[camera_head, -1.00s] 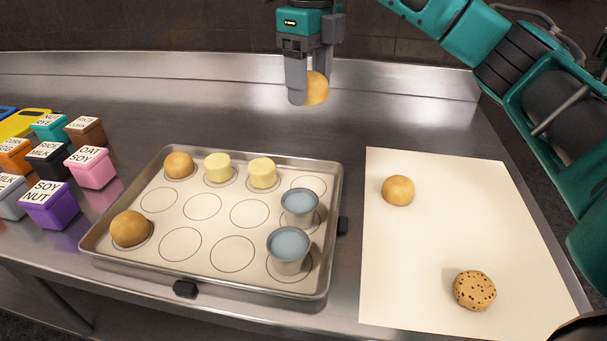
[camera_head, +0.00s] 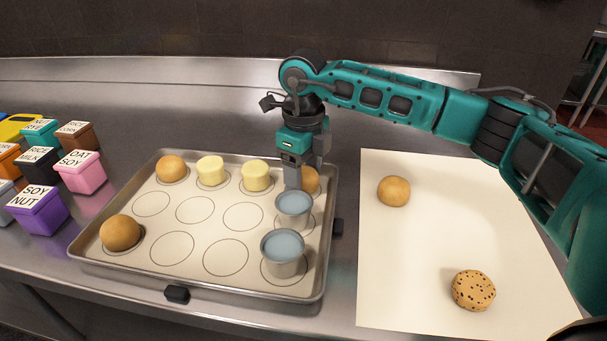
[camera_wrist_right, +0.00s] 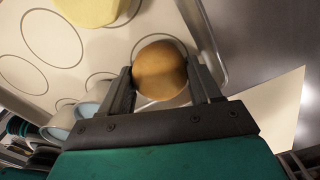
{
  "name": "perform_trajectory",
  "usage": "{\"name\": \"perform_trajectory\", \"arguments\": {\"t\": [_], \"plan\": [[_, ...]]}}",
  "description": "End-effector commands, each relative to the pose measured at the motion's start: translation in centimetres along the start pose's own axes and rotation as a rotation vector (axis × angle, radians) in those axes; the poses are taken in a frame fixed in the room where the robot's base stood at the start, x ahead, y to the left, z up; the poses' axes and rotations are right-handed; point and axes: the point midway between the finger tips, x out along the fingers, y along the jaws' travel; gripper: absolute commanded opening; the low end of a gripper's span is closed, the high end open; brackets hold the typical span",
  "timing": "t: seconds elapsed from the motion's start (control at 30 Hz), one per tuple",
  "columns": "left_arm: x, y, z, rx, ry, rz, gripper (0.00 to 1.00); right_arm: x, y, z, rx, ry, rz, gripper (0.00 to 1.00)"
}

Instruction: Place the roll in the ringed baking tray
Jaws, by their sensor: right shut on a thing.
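My right gripper (camera_head: 303,180) is shut on a tan roll (camera_head: 311,180) at the far right corner of the ringed baking tray (camera_head: 325,250). In the right wrist view the roll (camera_wrist_right: 160,70) sits between the two fingers, over a ring on the tray. Whether it touches the tray is hard to tell. The tray also holds a roll (camera_head: 172,168) at far left, a roll (camera_head: 120,232) at near left, two pale yellow pieces (camera_head: 210,170) (camera_head: 256,175) and two blue-topped cups (camera_head: 293,205) (camera_head: 283,248). My left gripper is out of view.
A white sheet (camera_head: 420,250) right of the tray carries another roll (camera_head: 394,191) and a speckled cookie (camera_head: 473,290). Several labelled boxes (camera_head: 38,208) stand at left. Rings in the tray's middle are empty.

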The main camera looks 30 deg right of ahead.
Motion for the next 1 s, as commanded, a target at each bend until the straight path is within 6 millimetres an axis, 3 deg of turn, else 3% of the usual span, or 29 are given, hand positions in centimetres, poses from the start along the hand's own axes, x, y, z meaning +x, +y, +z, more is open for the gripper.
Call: {"name": "perform_trajectory", "arguments": {"t": [0.4,0.43,0.6,0.7,1.0], "plan": [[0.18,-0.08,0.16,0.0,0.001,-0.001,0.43,0.85,-0.01,0.02,0.0,-0.002,0.0,0.33],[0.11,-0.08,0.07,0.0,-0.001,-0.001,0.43,0.72,-0.02,0.02,0.0,-0.002,0.0,0.66],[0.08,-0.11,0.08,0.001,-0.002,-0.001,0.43,0.69,-0.01,0.02,0.0,-0.001,0.0,0.82],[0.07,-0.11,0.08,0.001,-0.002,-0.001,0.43,0.68,-0.01,0.02,0.0,-0.001,0.0,0.88],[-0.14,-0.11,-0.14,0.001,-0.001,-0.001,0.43,0.0,-0.01,0.07,-0.001,-0.003,-0.001,0.88]]}}
